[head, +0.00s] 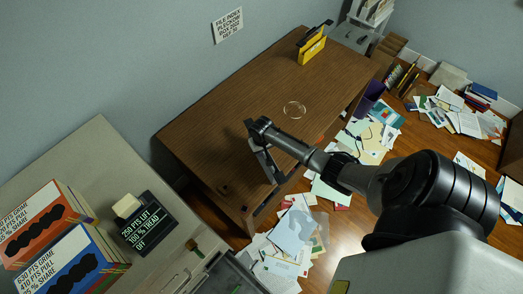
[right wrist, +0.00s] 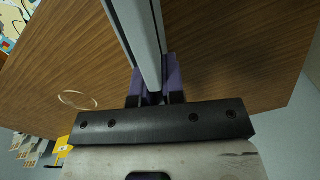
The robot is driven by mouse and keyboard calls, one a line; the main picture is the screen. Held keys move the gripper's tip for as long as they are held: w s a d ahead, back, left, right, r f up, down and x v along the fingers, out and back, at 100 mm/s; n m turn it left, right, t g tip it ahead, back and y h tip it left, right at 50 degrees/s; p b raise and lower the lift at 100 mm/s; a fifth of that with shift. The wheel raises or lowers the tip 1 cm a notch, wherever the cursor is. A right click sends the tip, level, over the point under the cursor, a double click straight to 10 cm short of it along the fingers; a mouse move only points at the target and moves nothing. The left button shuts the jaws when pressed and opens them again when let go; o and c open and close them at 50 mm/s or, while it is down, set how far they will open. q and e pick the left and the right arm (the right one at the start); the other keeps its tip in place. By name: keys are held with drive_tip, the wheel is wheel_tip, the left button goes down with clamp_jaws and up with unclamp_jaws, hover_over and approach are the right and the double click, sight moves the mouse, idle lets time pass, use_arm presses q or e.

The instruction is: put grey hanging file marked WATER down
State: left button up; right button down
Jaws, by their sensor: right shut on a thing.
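A grey file (head: 265,165) hangs below my right gripper (head: 256,127) in the head view, seen nearly edge-on. It shows against the brown desk, close to its front edge. In the right wrist view, the purple fingers of my right gripper (right wrist: 155,88) are shut on the grey file (right wrist: 143,40), which stretches away from them over wood grain. No WATER marking can be read, and I cannot tell whether the file touches the desk. My left gripper is not in view.
The brown desk (head: 225,125) has much bare top. A clear ring (head: 294,109) and a yellow file (head: 312,47) are on it. Papers (head: 295,235) litter the floor in front. A purple bin (head: 369,98) stands by the desk's right end. Boxes (head: 45,225) sit on the grey cabinet at left.

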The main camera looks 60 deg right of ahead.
drive_tip(key=shift+f, duration=0.1)
drive_tip(key=shift+f, duration=0.15)
drive_tip(key=c, duration=1.2)
unclamp_jaws()
